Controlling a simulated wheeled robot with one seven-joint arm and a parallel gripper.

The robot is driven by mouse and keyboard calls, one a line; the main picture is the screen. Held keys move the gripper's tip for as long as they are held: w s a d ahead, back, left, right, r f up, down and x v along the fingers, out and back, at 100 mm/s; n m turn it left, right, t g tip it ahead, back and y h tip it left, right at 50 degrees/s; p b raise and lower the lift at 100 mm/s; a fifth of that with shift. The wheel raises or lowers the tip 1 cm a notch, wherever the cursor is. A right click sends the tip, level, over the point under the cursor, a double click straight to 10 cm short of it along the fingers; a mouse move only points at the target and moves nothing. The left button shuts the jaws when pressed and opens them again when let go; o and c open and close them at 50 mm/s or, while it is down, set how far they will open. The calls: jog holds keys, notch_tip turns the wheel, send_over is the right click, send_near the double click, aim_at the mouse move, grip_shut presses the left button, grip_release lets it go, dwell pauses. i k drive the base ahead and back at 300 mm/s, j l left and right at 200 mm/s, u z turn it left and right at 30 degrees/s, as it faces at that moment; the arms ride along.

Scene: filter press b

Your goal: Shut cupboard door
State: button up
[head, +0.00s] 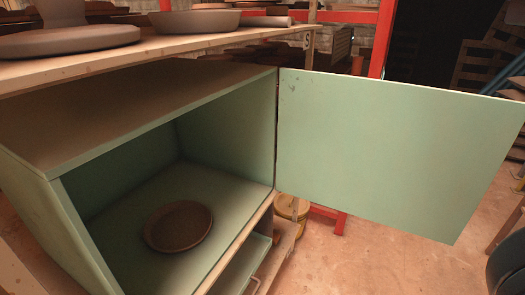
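The cupboard (100,115) is a pale green box with a brownish, worn top, in the left half of the head view. Its green door (390,150) stands wide open, swung out to the right on the hinge side near the middle of the view. The inside of the cupboard is exposed, and a round brown dish (179,226) lies on its floor. The door's outer face and any handle on it are hidden or cannot be made out. My gripper is not in view.
A wooden shelf (150,62) above the cupboard holds brown pottery, including a wide bowl (195,21). Below is a partly open green drawer (243,265). A yellowish tin (291,210) stands behind the door's hinge side. A dark rounded object (507,265) is at lower right. Floor below the door looks clear.

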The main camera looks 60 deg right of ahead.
aim_at(418, 160)
jog(key=l+u, duration=0.3)
jog(key=l, duration=0.15)
jog(key=k+l+u, duration=0.1)
jog(key=l+u, duration=0.15)
jog(key=l, duration=0.2)
jog(key=k+l+u, duration=0.1)
jog(key=l+u, duration=0.2)
jog(key=k+l+u, duration=0.15)
jog(key=l+u, duration=0.15)
jog(key=l, duration=0.2)
